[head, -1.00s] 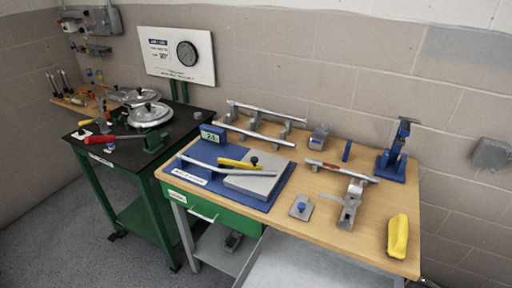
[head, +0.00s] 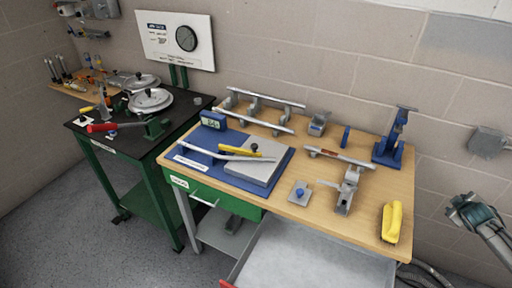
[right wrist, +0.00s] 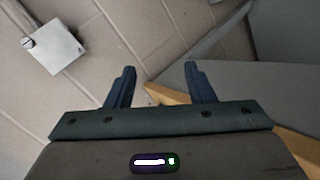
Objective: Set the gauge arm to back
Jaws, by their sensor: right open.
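No part is labelled clearly enough for me to be sure which is the gauge arm. My right gripper (right wrist: 158,82) is open and empty in the right wrist view, facing the wall. My right arm shows at the right edge of the head view, apart from the bench. My left gripper is not in view.
The wooden bench (head: 290,207) also holds a blue stand (head: 391,140), a yellow tool (head: 392,222), a blue-knobbed plate (head: 301,193) and silver rails. A black-topped table (head: 88,132) stands left. A grey wall box (right wrist: 54,48) is near my right gripper.

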